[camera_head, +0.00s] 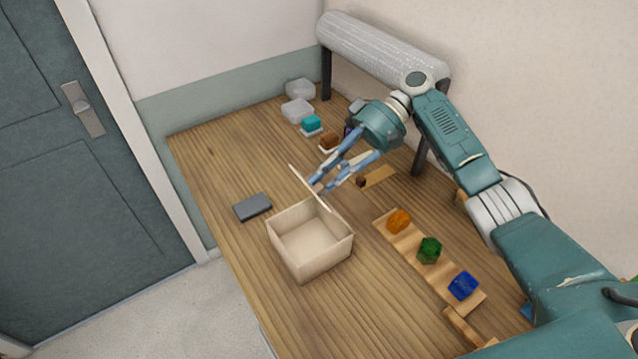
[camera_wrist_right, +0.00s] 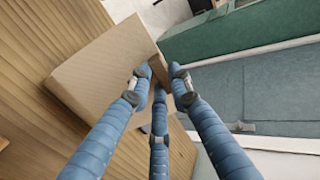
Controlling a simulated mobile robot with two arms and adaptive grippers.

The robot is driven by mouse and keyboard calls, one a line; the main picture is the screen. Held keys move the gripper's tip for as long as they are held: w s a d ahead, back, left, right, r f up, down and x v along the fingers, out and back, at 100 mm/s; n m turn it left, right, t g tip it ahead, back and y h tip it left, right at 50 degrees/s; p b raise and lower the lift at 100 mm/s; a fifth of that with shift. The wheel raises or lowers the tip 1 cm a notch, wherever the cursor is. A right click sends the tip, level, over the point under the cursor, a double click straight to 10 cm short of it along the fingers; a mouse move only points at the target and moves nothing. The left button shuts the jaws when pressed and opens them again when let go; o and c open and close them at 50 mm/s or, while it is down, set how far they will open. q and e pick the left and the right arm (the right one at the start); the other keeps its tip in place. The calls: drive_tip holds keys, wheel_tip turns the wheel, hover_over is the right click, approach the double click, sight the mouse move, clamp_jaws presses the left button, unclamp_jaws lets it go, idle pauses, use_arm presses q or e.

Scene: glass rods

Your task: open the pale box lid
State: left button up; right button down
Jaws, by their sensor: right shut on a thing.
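The pale box (camera_head: 328,262) stands open on the wooden table, and its inside looks empty. Its pale lid (camera_head: 306,185) stands raised along the back edge of the box, tilted up. My right gripper (camera_head: 318,186) is at the lid's upper part, on its far right side. Part of the lid is hidden behind the fingers in the head view. My left gripper is not in view.
A dark grey slab (camera_head: 253,207) lies left of the box. A wooden board (camera_head: 412,240) with orange, green and blue pieces lies to the right. Clear containers (camera_head: 297,110) stand at the back, and a grey roll (camera_head: 383,48) on dark posts stands behind my arm. Table front-left is clear.

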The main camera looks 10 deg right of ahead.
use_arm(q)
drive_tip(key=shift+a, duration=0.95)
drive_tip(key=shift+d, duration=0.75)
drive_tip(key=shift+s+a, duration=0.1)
